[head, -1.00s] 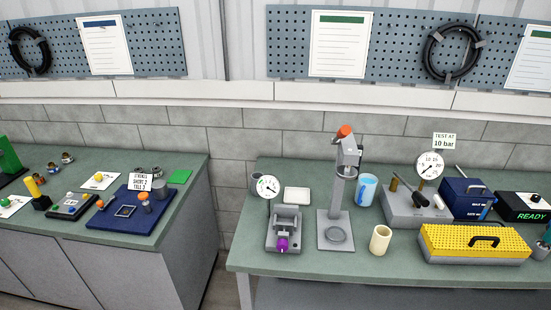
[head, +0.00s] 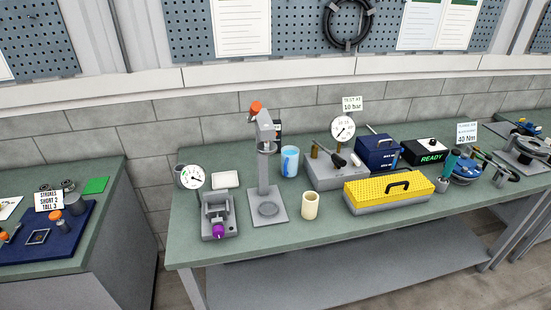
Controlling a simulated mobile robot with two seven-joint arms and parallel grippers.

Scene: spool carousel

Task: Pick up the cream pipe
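The cream pipe (head: 310,206) is a short, open-topped hollow cylinder. It stands upright on the green bench top near the front edge, at the middle of the head view. It stands between the grey press with the orange knob (head: 262,170) and the yellow perforated box (head: 389,191), apart from both. Neither of my grippers shows in the head view.
A blue-and-white cup (head: 290,161) stands behind the pipe. A grey vise with a purple knob (head: 217,215) is at the left. A gauge unit (head: 336,174), a blue box (head: 378,152) and a READY box (head: 425,152) stand behind the yellow box. Bench (head: 290,238) in front of the pipe is clear.

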